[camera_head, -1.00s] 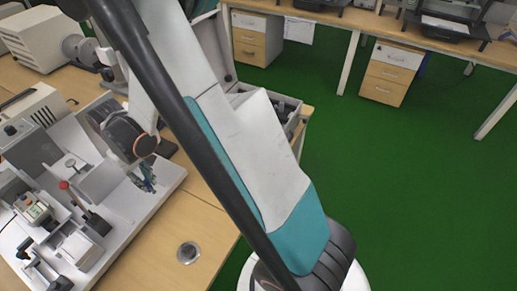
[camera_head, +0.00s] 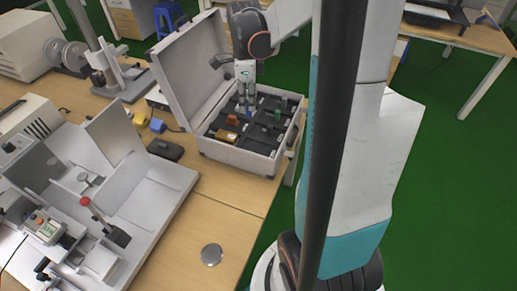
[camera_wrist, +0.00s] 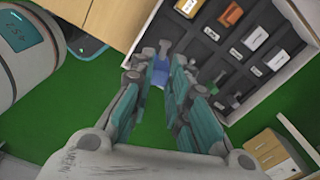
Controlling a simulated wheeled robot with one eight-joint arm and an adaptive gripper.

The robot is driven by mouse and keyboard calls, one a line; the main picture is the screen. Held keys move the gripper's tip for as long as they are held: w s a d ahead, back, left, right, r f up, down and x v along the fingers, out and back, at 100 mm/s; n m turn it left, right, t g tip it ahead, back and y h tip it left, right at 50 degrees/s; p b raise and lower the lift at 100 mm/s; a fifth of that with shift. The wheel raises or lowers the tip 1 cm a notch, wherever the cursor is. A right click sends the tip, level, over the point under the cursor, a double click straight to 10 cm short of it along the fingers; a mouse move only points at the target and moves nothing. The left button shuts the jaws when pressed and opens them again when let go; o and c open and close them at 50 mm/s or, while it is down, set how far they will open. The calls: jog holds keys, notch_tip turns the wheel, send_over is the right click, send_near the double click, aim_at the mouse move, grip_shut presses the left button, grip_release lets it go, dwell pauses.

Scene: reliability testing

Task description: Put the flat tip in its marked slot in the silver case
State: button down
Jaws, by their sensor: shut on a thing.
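The silver case (camera_head: 240,157) stands open on the bench, its lid tilted up at the left. Its dark insert has several compartments, some holding small parts, and it also shows in the wrist view (camera_wrist: 159,22). My gripper (camera_head: 246,98) points down over the case's back left part. In the wrist view my gripper (camera_wrist: 164,65) is shut on a small blue piece (camera_wrist: 159,77), seemingly the flat tip, partly hidden by the fingers. White labels mark some compartments. I cannot tell which slot is the marked one, or whether the blue piece touches the insert.
Orange parts (camera_head: 232,119) and a green part (camera_head: 277,114) sit in the case. A dark box (camera_head: 165,149) and blue and yellow blocks (camera_head: 157,125) lie left of it. A grey fixture (camera_head: 150,205) fills the bench's front left.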

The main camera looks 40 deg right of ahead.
jog(key=s+d+r+m, duration=0.2)
jog(key=d+m, duration=0.1)
jog(key=m, duration=0.1)
jog(key=b, duration=0.6)
send_over(254, 151)
jog(key=s+d, duration=0.1)
jog(key=d, duration=0.1)
notch_tip(254, 151, down, 20)
jog(key=shift+a+f, duration=0.1)
jog(key=shift+a, duration=0.05)
jog(key=c, duration=2)
grip_release()
jog(key=shift+b, duration=0.35)
jog(key=o, duration=0.5)
jog(key=shift+c, duration=0.2)
